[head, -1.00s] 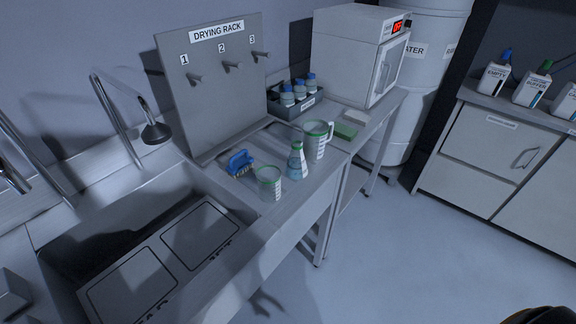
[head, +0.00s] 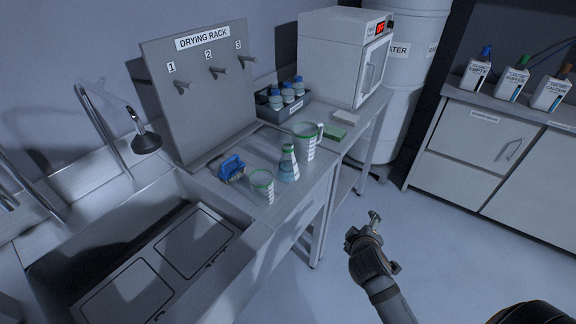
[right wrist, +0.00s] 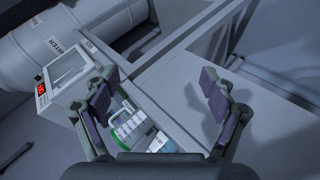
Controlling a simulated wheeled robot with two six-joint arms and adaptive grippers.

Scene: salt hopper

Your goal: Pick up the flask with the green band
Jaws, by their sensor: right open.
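The conical flask (head: 289,165) has a green band at its neck and bluish contents. It stands upright on the bench (head: 300,205), between a beaker (head: 262,188) with a green rim and a larger jug (head: 305,142) with a green rim and handle. My right gripper (head: 372,238) is open and empty, out over the floor to the right of the bench and apart from the flask. In the right wrist view, its spread fingers (right wrist: 160,88) frame the bench edge, with glassware low between them; the flask is hard to make out there. My left gripper is not in view.
A blue brush (head: 231,167) lies left of the flask, before the drying rack (head: 205,105). The sink (head: 70,265) is at left. Floor right of the bench is clear.

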